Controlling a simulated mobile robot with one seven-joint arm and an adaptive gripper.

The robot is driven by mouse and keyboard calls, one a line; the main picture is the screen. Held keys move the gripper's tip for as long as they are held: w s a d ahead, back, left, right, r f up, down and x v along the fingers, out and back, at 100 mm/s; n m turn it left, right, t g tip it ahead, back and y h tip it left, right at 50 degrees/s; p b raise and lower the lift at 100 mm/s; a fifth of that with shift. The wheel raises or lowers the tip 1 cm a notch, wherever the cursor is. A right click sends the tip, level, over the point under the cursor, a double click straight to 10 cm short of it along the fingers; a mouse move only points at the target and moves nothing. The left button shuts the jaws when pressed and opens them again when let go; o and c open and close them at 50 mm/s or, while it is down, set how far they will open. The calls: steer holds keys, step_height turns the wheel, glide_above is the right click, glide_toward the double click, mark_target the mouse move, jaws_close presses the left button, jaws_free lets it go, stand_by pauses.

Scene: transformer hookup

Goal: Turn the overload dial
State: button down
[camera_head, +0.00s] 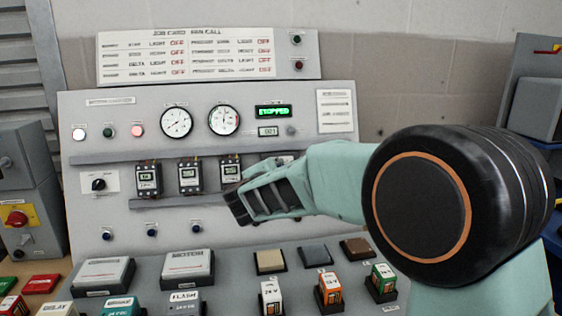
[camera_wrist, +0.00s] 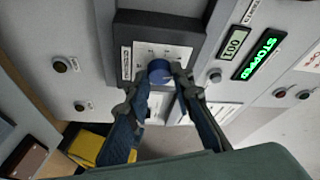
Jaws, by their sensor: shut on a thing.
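The overload dial (camera_wrist: 158,70) is a round blue knob on a white plate in a dark housing (camera_wrist: 135,25), seen in the wrist view. My gripper (camera_wrist: 163,77) has one finger on each side of the knob and is shut on it. In the head view my gripper (camera_head: 240,205) reaches in from the right to the panel (camera_head: 85,215), at the right end of the row of relays, and the dial is hidden behind it. The dial's pointer and exact setting are too small to read.
Several relays (camera_head: 188,177) sit left of my gripper. Above are two round gauges (camera_head: 177,122) and a green STOPPED display (camera_head: 273,112), also in the wrist view (camera_wrist: 258,57). Below, on the sloping desk, stand several blocks (camera_head: 271,297) and pads. A black selector knob (camera_head: 98,184) is far left.

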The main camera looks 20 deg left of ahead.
steer(key=shift+r+m+g+h+p, duration=0.1)
steer(key=shift+m+g+h+p, duration=0.25)
steer(key=shift+m+p, duration=0.7)
steer(key=c, duration=1.7)
jaws_free()
steer(key=v, duration=1.2)
steer(key=shift+w+d, duration=0.1)
